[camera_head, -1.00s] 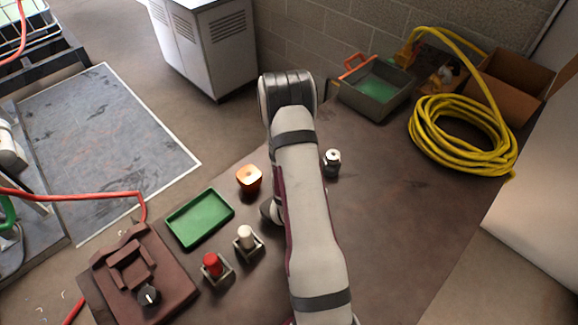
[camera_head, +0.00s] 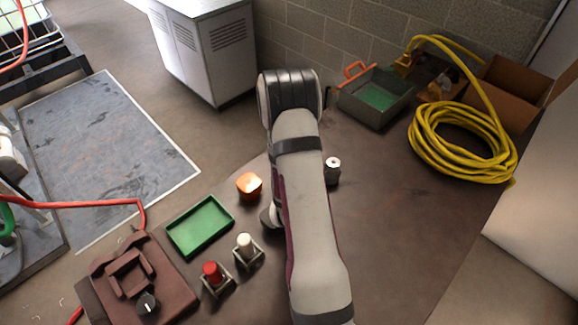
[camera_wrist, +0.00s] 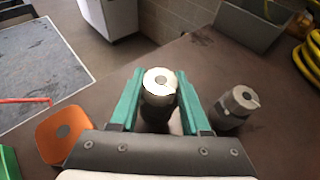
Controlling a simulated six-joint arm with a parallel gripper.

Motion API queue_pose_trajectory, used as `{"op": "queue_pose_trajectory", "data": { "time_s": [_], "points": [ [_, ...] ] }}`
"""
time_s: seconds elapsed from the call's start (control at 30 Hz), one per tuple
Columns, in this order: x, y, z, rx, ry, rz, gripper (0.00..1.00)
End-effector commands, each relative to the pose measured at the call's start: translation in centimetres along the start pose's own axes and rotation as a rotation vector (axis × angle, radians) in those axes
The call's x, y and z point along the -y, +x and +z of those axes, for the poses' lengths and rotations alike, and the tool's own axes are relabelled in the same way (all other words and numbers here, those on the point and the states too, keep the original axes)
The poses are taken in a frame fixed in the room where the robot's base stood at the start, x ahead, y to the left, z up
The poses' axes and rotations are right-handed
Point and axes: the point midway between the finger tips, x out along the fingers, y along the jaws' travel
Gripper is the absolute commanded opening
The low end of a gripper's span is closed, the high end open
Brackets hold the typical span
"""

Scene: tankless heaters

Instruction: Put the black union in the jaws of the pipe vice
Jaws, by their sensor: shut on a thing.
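The pipe vice appears to be the brown-red block (camera_head: 170,287) at lower left in the head view, with a raised U-shaped part (camera_head: 128,272) and a dark knob in front. In the wrist view my gripper (camera_wrist: 156,90) has its green fingers on either side of a round fitting (camera_wrist: 159,83) with a pale, holed top, and is shut on it. Its lower body is in shadow, so I cannot tell whether it is the black union. A second fitting (camera_wrist: 234,108), grey-bodied and pale-topped, stands to the right. It also shows beside my arm in the head view (camera_head: 333,172). My arm hides the gripper there.
An orange block (camera_head: 249,186), a green tray (camera_head: 172,236), and red (camera_head: 212,272) and white (camera_head: 245,244) pieces in square holders stand left of my arm. A grey bin (camera_head: 362,112) and yellow hose (camera_head: 462,160) lie at back right. The table's right part is clear.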

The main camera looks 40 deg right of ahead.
Motion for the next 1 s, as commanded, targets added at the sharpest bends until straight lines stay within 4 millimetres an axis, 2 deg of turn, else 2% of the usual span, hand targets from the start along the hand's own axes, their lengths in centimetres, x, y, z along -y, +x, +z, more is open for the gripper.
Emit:
{"op": "queue_pose_trajectory", "data": {
  "time_s": [0.03, 0.1, 0.27, 0.37, 0.43, 0.57, 0.63, 0.77, 0.9, 1.0],
  "points": [
    [-0.1, -0.5, 1.5, 0.009, 0.001, 0.002, 0.00],
    [0.0, -1.2, 3.3, 0.010, 0.002, 0.001, 0.00],
    [-0.2, -2.4, 6.1, 0.007, -0.001, 0.006, 0.00],
    [-1.6, -2.7, 7.0, 0.005, -0.021, 0.052, 0.00],
    [-3.6, -2.9, 7.3, 0.005, -0.048, 0.115, 0.00],
    [-9.1, -3.6, 7.6, 0.005, -0.121, 0.291, 0.00],
    [-12.4, -4.5, 7.6, 0.005, -0.168, 0.402, 0.00],
    [-19.2, -7.4, 7.0, 0.005, -0.268, 0.645, 0.00],
    [-26.5, -12.8, 5.2, 0.004, -0.397, 0.956, 0.00],
    [-30.5, -17.7, 3.2, 0.004, -0.493, 1.187, 0.00]
  ]
}}
